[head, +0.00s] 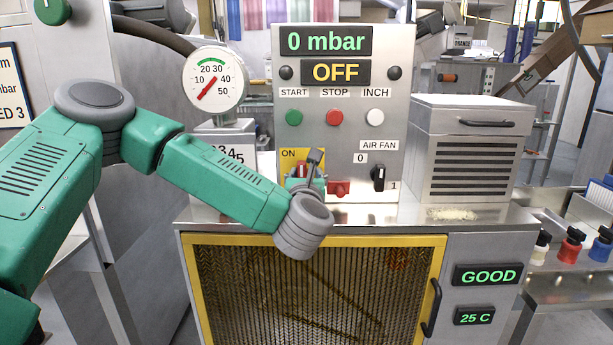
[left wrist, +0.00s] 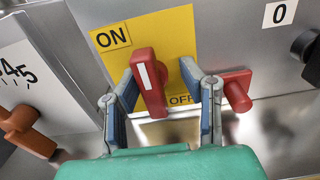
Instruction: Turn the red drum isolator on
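The red drum isolator (left wrist: 150,82) sticks out from a yellow plate (left wrist: 170,35) marked ON at upper left and OFF at lower right. In the left wrist view its white-striped handle stands nearly upright, leaning slightly left. My left gripper (left wrist: 162,98) is open, with one finger on each side of the handle. The left finger is close to it, and a gap shows on the right; contact cannot be told. In the head view the isolator (head: 302,170) is partly hidden behind my left gripper (head: 306,178). My right gripper is not in view.
A smaller red knob (left wrist: 236,90) sits just right of my right-hand finger. A black air fan switch (head: 378,177) is farther right. An orange-brown handle (left wrist: 28,130) is at left. A gauge (head: 214,85) stands beside the panel (head: 345,125), which reads OFF.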

